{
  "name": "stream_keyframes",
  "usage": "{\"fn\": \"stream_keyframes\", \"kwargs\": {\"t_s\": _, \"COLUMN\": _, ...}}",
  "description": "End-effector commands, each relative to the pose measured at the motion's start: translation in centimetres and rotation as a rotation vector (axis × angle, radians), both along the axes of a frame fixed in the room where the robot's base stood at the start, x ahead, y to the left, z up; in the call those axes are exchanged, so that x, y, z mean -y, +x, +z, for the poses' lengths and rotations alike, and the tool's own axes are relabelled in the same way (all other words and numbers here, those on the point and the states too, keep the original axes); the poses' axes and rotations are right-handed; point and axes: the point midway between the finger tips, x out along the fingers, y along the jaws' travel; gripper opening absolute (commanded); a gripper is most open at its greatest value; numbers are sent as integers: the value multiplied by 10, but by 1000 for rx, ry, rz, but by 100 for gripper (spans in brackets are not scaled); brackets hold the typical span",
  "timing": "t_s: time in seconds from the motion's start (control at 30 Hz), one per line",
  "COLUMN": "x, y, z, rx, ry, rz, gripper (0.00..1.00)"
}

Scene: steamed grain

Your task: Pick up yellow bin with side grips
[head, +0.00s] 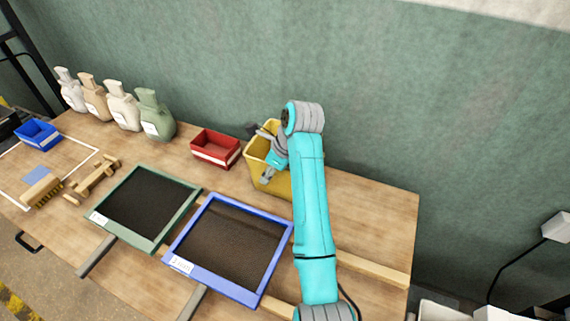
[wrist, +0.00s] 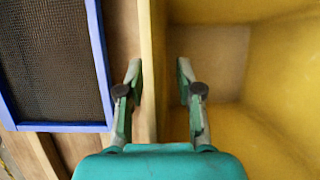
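The yellow bin (head: 275,187) stands upright on the wooden table near the green wall, partly hidden behind my arm in the head view. In the wrist view the bin's inside (wrist: 285,75) fills the right side, and I see no contents in the part shown. My gripper (wrist: 158,70) is open over one of its side walls. One finger is outside the wall and the other is inside, with a gap between each finger and the wall. My gripper also shows at the bin in the head view (head: 266,155). I cannot make out the side grips.
A red bin (head: 215,149) stands left of the yellow bin. A blue-framed sieve (head: 232,245) and a green-framed sieve (head: 148,208) lie in front. Several sack-shaped containers (head: 155,115) and a blue bin (head: 38,134) are further left. The table's right part (head: 375,220) is mostly clear.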

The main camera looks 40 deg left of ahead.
Motion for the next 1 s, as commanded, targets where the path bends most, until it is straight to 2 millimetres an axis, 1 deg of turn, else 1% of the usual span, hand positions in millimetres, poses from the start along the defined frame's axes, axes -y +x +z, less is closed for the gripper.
{"fn": "stream_keyframes", "kwargs": {"t_s": 0.6, "x": 0, "y": 0, "z": -5, "rx": 0, "ry": 0, "rz": 0, "gripper": 36}}
{"fn": "stream_keyframes", "kwargs": {"t_s": 0.67, "x": 0, "y": 0, "z": -5, "rx": 0, "ry": 0, "rz": 0, "gripper": 21}}
{"fn": "stream_keyframes", "kwargs": {"t_s": 0.7, "x": 0, "y": 0, "z": -5, "rx": 0, "ry": 0, "rz": 0, "gripper": 11}}
{"fn": "stream_keyframes", "kwargs": {"t_s": 0.73, "x": 0, "y": 0, "z": -5, "rx": 0, "ry": 0, "rz": 0, "gripper": 3}}
{"fn": "stream_keyframes", "kwargs": {"t_s": 0.77, "x": 0, "y": 0, "z": -5, "rx": 0, "ry": 0, "rz": 0, "gripper": 0}}
{"fn": "stream_keyframes", "kwargs": {"t_s": 1.0, "x": 0, "y": 0, "z": -5, "rx": -1, "ry": 0, "rz": 0, "gripper": 0}}
